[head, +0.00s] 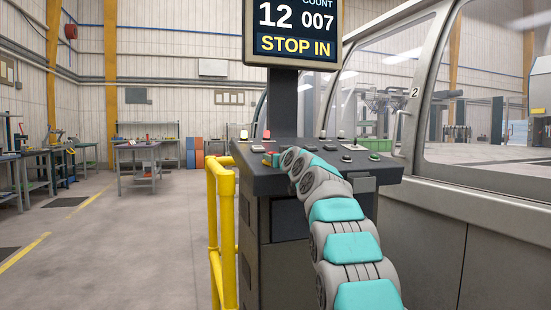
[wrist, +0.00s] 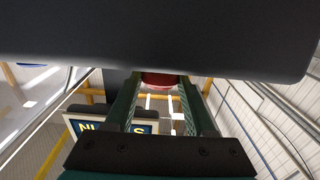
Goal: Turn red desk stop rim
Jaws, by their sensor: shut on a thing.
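The red stop rim (wrist: 162,79) shows in the wrist view between the tips of my two dark green fingers, partly cut off by the dark slab above it. My gripper (wrist: 162,88) is shut on the rim, with one finger on each side. In the head view my gripper (head: 270,160) is at the left end of the dark control desk (head: 300,182), low over its top. My arm and gripper hide most of the stop there, so its turn angle cannot be told.
A display (head: 293,32) reading STOP IN stands on a post behind the desk. Several buttons sit on the desk top to the right of my gripper. A yellow rail (head: 222,230) stands left of the desk. A glazed machine enclosure (head: 440,200) is on the right.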

